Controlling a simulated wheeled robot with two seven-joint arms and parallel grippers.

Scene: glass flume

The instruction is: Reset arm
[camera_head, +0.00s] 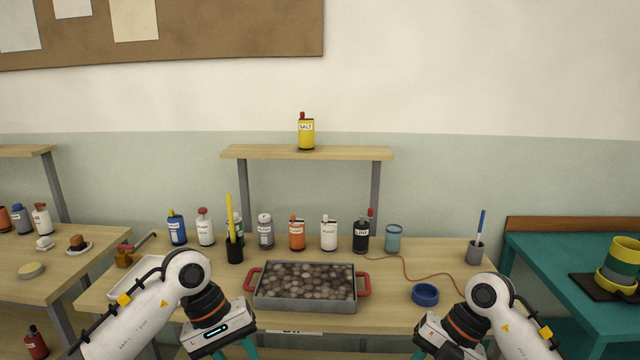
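My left arm comes in from the lower left, and its gripper (235,348) hangs in front of the table's near edge, below and left of the grey tray. My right arm comes in from the lower right, and its gripper (428,350) is at the bottom edge, below the blue ring-shaped dish. Only the upper parts of the teal fingers show on both. The fingertips are cut off by the frame, so I cannot tell how far they are open. Nothing held is visible.
On the wooden table stand a grey tray (305,306) of dark round pieces with red handles, a blue dish (425,294), a black cup (235,250), a pen holder (474,254) and a row of several bottles. A shelf (340,153) holds a yellow salt bottle (306,135).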

